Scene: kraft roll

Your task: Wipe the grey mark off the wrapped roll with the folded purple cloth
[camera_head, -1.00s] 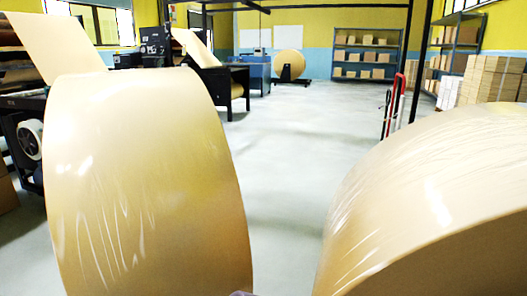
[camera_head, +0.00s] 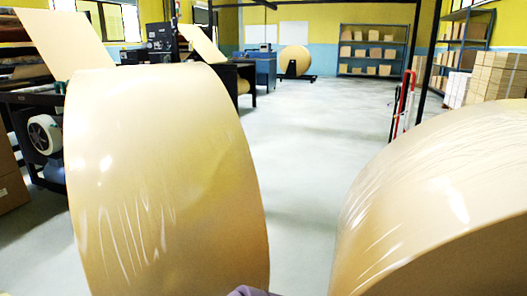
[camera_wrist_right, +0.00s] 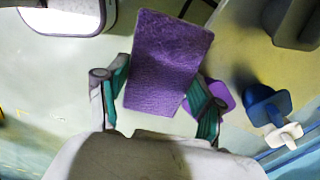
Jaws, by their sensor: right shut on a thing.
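Two large kraft rolls in shiny, wrinkled clear wrap fill the front of the head view: the left roll (camera_head: 165,180) and the right roll (camera_head: 450,195). No grey mark can be made out on the surfaces that show. In the right wrist view the folded purple cloth (camera_wrist_right: 165,50) is held between the green-padded fingers of my right gripper (camera_wrist_right: 158,82), which is shut on it. A small purple-grey piece (camera_head: 250,291) shows at the bottom edge of the head view, beside the left roll; contact cannot be told. My left gripper is not in view.
Pale open floor (camera_head: 310,150) runs between the rolls to the back. Dark machinery (camera_head: 40,125) stands at the left. A red and white hand truck (camera_head: 403,103) and stacked cartons (camera_head: 497,75) are at the right. Shelves (camera_head: 373,50) and another roll (camera_head: 294,60) stand at the back.

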